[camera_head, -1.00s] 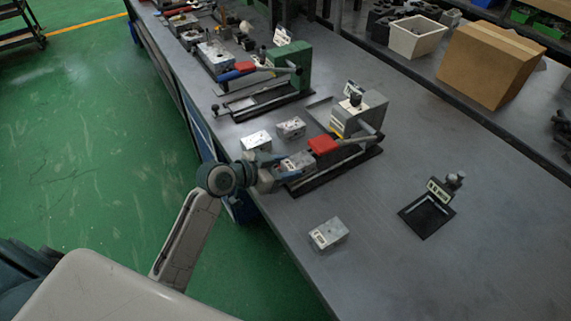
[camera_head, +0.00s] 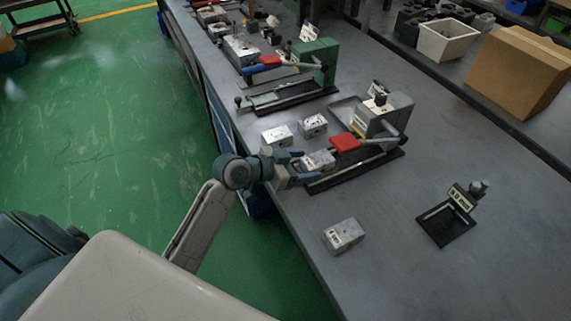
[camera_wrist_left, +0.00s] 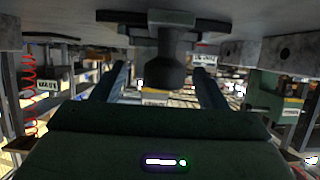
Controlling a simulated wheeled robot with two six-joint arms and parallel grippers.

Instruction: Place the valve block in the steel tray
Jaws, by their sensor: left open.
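A grey metal valve block (camera_head: 318,160) sits at the near end of the clamp fixture with the red handle (camera_head: 345,142). My left gripper (camera_head: 302,165) is at this block, its blue fingers open and apart on either side of the block's near end; whether they touch it I cannot tell. In the left wrist view the open fingers (camera_wrist_left: 158,88) show with a dark rounded part between them. Other similar blocks stand loose on the bench: two behind (camera_head: 277,135) (camera_head: 313,125) and one in front (camera_head: 343,236). A shallow grey tray (camera_head: 340,110), apparently the steel one, lies behind the fixture, partly hidden by it.
A black square stand with a small sign (camera_head: 447,225) is at the right. A green clamp fixture (camera_head: 318,62) stands further back. A cardboard box (camera_head: 515,72) and a white bin (camera_head: 447,40) are on the far bench. The front right bench is clear.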

